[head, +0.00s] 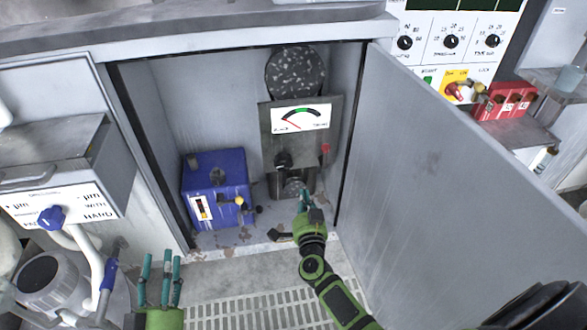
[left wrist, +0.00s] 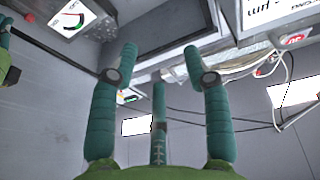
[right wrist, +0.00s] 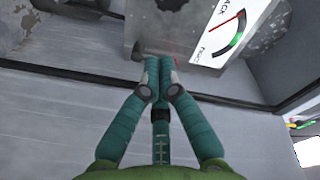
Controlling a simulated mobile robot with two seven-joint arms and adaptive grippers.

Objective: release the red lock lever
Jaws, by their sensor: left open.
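A small red piece (head: 325,148) sticks out at the right side of the grey gauge box (head: 267,140) inside the open cabinet. A red handle (head: 455,91) also shows on a yellow plate near the word LOCK on the white control panel; I cannot tell which is the lock lever. My right gripper (head: 304,193) is in the cabinet opening, low in front of the gauge box. Its fingers (right wrist: 158,64) are together, with a bit of red (right wrist: 177,62) just beyond the tips. My left gripper (head: 160,262) is open and empty at lower left, outside the cabinet.
A blue box (head: 215,185) stands on the cabinet floor, left of the gauge box. The cabinet door (head: 440,170) is swung open at right. A drain grate (head: 260,310) lies in front. Red tagged blocks (head: 505,98) sit right of the panel.

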